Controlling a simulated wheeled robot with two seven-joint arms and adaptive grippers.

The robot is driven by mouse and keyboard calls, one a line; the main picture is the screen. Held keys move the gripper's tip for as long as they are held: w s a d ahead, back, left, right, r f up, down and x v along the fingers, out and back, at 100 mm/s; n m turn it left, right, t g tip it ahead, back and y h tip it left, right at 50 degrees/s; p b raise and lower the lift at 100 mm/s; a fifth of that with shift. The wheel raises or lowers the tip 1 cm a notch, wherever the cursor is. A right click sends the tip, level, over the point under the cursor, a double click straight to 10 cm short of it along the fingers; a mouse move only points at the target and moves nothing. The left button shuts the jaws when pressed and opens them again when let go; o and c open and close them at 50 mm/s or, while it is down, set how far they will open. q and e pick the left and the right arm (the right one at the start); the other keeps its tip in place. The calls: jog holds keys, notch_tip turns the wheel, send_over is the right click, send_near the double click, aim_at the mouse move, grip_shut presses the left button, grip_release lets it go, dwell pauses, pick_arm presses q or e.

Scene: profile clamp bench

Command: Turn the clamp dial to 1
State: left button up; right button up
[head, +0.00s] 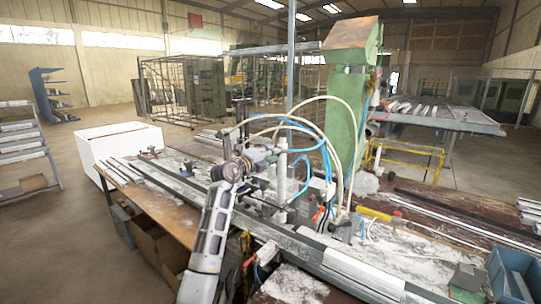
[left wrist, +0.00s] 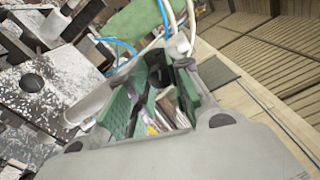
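My left arm reaches up from the bottom of the head view to the cluttered clamp bench (head: 330,255). The gripper end is hard to make out there against the clamp parts and hoses. In the left wrist view my left gripper (left wrist: 158,105) shows two green-padded fingers spread apart, with no object clearly held between them. Beyond the fingertips are a white rounded fitting (left wrist: 179,46) and pale hoses. I cannot make out the clamp dial or its numbers in either view. My right gripper is not in view.
A green machine column (head: 348,125) stands behind the bench, with white and blue hoses looping in front. A white box (head: 118,143) stands at the bench's left end. A blue bin (head: 513,272) is at the right. Open floor lies left of the bench.

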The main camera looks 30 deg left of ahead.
pick_arm(q)
jog(key=o, duration=0.4)
jog(key=shift+s, duration=0.1)
jog(key=s+a, duration=0.1)
jog(key=s, duration=1)
jog(key=shift+s, duration=0.4)
dwell(0.4)
jog(key=shift+d, duration=0.1)
